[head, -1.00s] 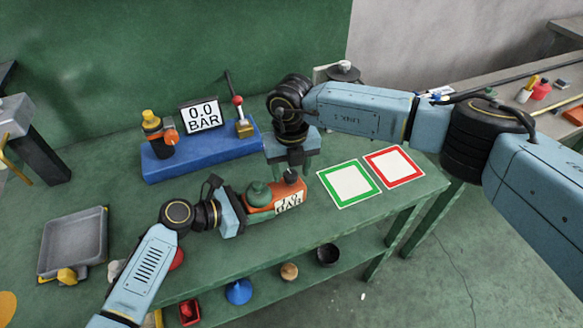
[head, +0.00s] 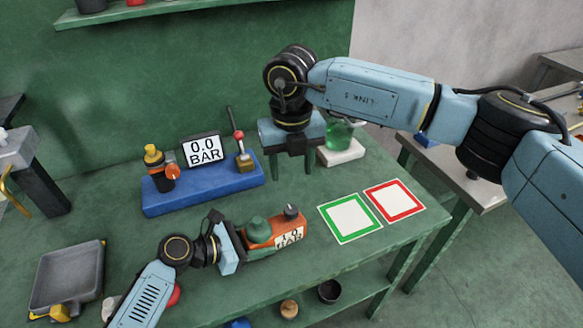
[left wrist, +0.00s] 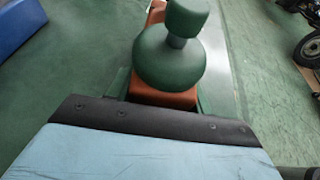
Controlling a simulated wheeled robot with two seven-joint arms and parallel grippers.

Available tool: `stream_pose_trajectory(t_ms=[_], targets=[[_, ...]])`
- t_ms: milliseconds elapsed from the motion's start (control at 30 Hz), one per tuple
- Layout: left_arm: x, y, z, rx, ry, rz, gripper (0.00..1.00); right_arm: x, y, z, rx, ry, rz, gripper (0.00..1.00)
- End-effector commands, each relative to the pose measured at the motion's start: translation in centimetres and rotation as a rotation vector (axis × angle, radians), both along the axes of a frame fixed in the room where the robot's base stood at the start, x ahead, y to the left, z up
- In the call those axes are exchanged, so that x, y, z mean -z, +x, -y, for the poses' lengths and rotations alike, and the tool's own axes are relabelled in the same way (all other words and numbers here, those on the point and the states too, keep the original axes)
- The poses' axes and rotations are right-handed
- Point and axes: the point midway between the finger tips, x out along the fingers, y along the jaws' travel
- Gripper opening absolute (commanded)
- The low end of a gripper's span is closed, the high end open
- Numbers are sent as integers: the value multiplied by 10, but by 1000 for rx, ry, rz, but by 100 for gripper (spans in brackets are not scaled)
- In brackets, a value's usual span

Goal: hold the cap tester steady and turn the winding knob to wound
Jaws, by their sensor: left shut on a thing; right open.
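The cap tester (head: 262,229) is an orange block with a "BAR" label on its front, lying on the green bench. A green rounded part with a stem (head: 258,228) stands on its left half; it also shows in the left wrist view (left wrist: 172,55). A small dark knob (head: 291,211) stands at its right end; its turn setting is too small to read. My left gripper (head: 243,243) is shut on the tester's left end. My right gripper (head: 291,170) is open and empty, fingers pointing down, above and apart from the dark knob.
Green-framed (head: 349,217) and red-framed (head: 394,200) cards lie to the right. A grey tray (head: 67,278) is at left. Bare bench lies before the tester.

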Motion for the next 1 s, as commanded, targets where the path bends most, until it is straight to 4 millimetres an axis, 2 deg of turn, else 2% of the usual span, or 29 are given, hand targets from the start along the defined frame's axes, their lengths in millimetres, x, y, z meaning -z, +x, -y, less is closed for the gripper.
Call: stream_pose_trajectory(t_ms=[133, 167, 333, 700, 867, 1000], targets=[[1, -1, 1, 2, 0, -2, 18, 0, 0, 0, 0, 0, 0, 52], [1, -1, 1, 2, 0, -2, 53, 0, 0, 0, 0, 0, 0, 52], [1, -1, 1, 1, 0, -2, 76, 0, 0, 0, 0, 0, 0, 52], [-2, -2, -5, 0, 0, -1, 76, 0, 0, 0, 0, 0, 0, 52], [-11, -11, -26, -1, 2, 0, 76, 0, 0, 0, 0, 0, 0, 52], [-22, -23, -53, 0, 3, 0, 76, 0, 0, 0, 0, 0, 0, 52]])
